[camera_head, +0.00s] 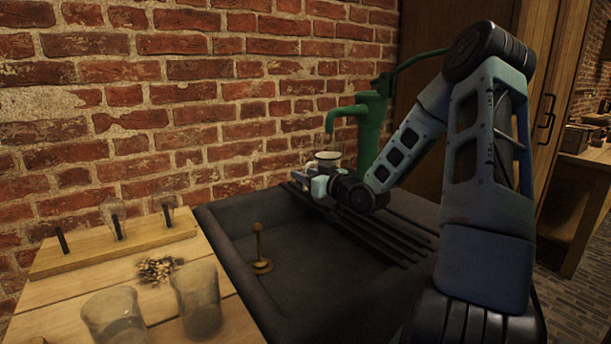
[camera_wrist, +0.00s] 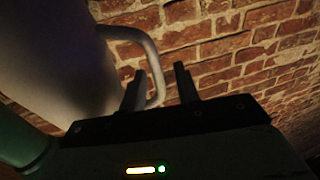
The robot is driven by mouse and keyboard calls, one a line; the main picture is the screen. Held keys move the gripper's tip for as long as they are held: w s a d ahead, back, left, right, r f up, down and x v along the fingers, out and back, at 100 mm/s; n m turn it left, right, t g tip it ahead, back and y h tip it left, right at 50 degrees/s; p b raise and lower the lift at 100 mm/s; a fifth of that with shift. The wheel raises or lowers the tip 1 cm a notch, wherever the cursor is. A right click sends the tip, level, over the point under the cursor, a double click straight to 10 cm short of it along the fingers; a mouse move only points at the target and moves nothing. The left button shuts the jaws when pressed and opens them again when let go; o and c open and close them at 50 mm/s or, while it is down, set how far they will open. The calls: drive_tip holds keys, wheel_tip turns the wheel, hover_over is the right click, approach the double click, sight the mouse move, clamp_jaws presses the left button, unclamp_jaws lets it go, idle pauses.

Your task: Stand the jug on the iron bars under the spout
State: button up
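The pale jug (camera_head: 329,156) with a dark rim is directly below the spout (camera_head: 334,118) of the green pump. Its base is hidden behind my gripper (camera_head: 318,186), so I cannot tell whether it touches the iron bars (camera_head: 400,231). In the wrist view the jug's body (camera_wrist: 65,60) fills the upper left, and its handle (camera_wrist: 154,65) loops toward my gripper (camera_wrist: 160,88). The two fingers are apart, one on each side of the handle's lower part. A gap shows between the handle and the right finger.
The dark sink (camera_head: 225,240) has a brass plug (camera_head: 261,255) standing in it. The brick wall (camera_head: 220,75) is close behind the pump (camera_head: 371,128).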

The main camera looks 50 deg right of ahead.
drive_tip(key=shift+r, duration=0.3)
drive_tip(key=s, duration=1.2)
drive_tip(key=shift+a+f, duration=0.15)
drive_tip(key=shift+a, duration=0.1)
